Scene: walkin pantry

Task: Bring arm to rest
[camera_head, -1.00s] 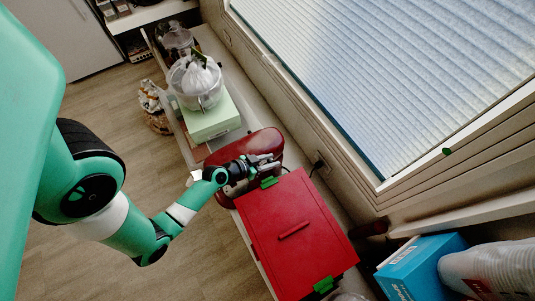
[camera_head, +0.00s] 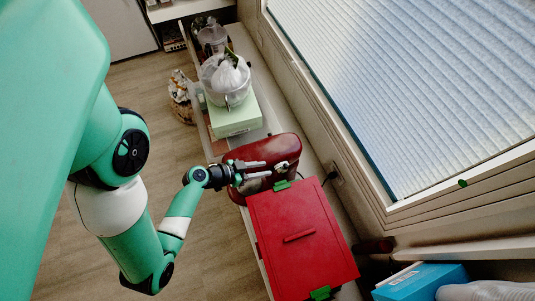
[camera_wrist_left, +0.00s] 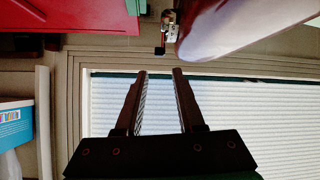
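My left arm comes in from the left of the head view, its elbow bent over the floor. My left gripper (camera_head: 267,169) is over the dark red rounded appliance (camera_head: 282,149), with its fingers pointing right toward the window side. In the left wrist view the gripper (camera_wrist_left: 160,71) has two parallel fingers apart with nothing between them. The glossy appliance (camera_wrist_left: 215,25) shows beyond the fingertips at the upper right. Whether the gripper touches the appliance cannot be told. My right gripper does not show.
A red lidded box (camera_head: 275,219) with green clips stands beside the appliance. A clear bowl (camera_head: 209,77) with a white bag sits on a pale green box (camera_head: 236,120). A blue box (camera_head: 425,280) is at lower right.

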